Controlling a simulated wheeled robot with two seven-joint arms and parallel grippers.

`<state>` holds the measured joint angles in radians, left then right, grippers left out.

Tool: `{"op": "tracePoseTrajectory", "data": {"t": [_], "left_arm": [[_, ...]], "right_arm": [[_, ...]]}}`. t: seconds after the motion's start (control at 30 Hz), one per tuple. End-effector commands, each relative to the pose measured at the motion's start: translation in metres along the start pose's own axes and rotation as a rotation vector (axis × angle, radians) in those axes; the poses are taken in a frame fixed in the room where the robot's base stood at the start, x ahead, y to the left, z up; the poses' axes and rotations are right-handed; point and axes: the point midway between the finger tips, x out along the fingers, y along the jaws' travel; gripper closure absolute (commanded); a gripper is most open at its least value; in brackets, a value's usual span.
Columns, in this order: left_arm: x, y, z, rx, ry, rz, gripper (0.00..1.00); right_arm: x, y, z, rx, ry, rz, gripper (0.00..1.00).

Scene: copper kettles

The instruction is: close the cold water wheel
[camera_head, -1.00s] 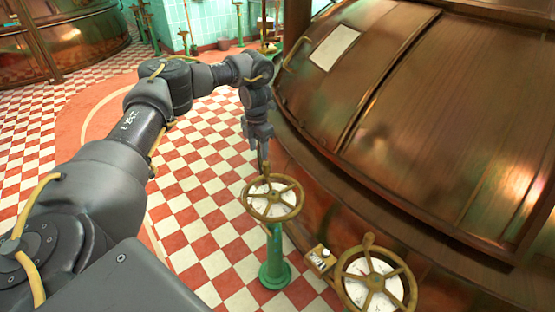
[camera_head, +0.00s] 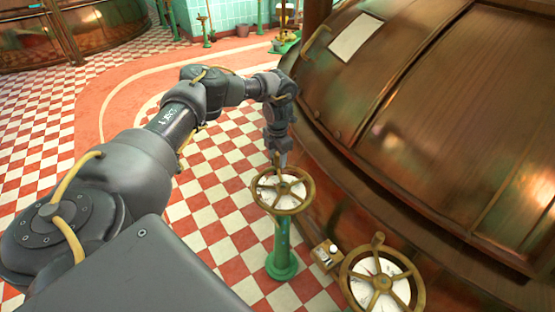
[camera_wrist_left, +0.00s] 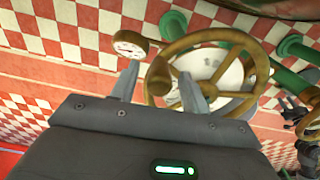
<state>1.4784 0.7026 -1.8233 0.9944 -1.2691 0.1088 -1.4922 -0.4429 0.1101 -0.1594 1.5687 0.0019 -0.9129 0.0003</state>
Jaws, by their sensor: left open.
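A brass handwheel (camera_head: 310,194) with a white dial face beneath it stands on a green pedestal (camera_head: 283,256) beside the copper kettle. A second brass handwheel (camera_head: 383,283) with a pale dial is nearer, at lower right in the head view. No readable label shows which is the cold water wheel. My left gripper (camera_head: 278,160) points down at the far rim of the pedestal wheel. In the left wrist view my left gripper (camera_wrist_left: 160,90) is open, with a brass knob (camera_wrist_left: 158,75) on the wheel rim between its fingers; contact cannot be told.
The large copper kettle (camera_head: 430,110) fills the right side. A small brass box (camera_head: 326,254) sits between the wheels. A small round gauge (camera_wrist_left: 130,43) is beside the wheel. Dark jointed parts, perhaps my right arm, show at the wrist view's right edge. The checkered floor at left is open.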

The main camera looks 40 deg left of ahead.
Motion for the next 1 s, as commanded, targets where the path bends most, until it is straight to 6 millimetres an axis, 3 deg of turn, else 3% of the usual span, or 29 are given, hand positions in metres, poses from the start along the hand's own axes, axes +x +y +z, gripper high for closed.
{"op": "tracePoseTrajectory", "data": {"t": [0.13, 0.43, 0.8, 1.0], "left_arm": [[0.0101, 0.0007, -0.0011, -0.002, 0.002, 0.001, 0.54], [0.0116, 0.0008, -0.0009, -0.001, 0.0, 0.001, 0.54], [0.0113, 0.0009, -0.001, -0.001, 0.0, 0.001, 1.0], [0.0108, 0.0019, -0.002, 0.0, 0.001, 0.001, 1.0]], "right_arm": [[-0.0007, -0.0002, -0.0005, 0.001, -0.003, 0.0, 0.64], [-0.0022, -0.0007, -0.0016, 0.001, 0.001, -0.001, 0.64], [-0.0021, -0.0011, 0.0004, 0.002, -0.001, -0.001, 0.64], [-0.003, -0.0011, -0.0002, 0.002, 0.001, -0.002, 0.64]]}}
